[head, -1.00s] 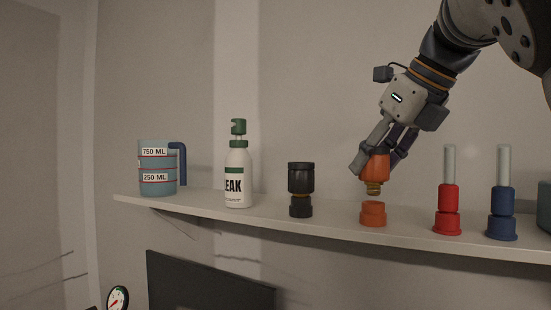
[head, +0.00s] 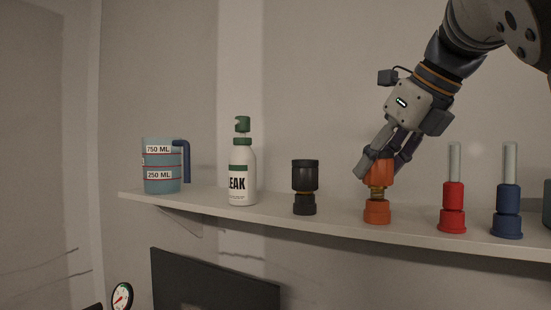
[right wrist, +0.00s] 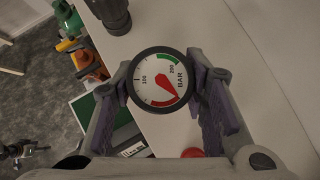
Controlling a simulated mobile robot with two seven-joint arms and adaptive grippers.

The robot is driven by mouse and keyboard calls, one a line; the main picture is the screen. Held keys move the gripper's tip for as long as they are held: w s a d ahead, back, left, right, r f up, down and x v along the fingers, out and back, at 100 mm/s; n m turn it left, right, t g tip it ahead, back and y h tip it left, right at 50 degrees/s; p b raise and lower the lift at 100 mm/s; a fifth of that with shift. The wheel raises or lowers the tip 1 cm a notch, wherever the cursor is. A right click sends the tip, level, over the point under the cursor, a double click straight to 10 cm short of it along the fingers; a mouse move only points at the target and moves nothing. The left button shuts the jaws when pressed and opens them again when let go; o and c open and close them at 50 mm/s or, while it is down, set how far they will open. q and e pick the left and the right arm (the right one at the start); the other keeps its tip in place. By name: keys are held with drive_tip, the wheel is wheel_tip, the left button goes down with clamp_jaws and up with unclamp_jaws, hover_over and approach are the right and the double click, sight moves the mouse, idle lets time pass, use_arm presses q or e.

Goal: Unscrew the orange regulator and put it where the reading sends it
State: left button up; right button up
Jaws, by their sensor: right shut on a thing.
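The orange regulator (head: 378,172) is upright in my right gripper (head: 388,160), at the right of the head view. Its brass thread shows just above the orange base (head: 377,212) on the shelf and appears to meet its top; how far it is seated I cannot tell. In the right wrist view my right gripper (right wrist: 166,98) is shut around the regulator's round gauge (right wrist: 148,84). Its white dial has 100, 200 and BAR marks, a green arc, a red arc and a red needle, whose exact reading is unclear. My left gripper is not in view.
On the shelf (head: 270,214) stand a measuring jug (head: 161,165), a LEAK bottle (head: 240,180), a black fitting (head: 305,185), and red (head: 452,205) and blue (head: 507,210) holders with clear tubes. A dark panel (head: 200,285) and another gauge (head: 121,297) are below.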

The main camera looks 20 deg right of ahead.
drive_tip(key=shift+f, duration=0.8)
drive_tip(key=o, duration=1.5)
drive_tip(key=shift+f, duration=0.1)
drive_tip(key=v, duration=1.2)
drive_tip(key=shift+a, duration=0.1)
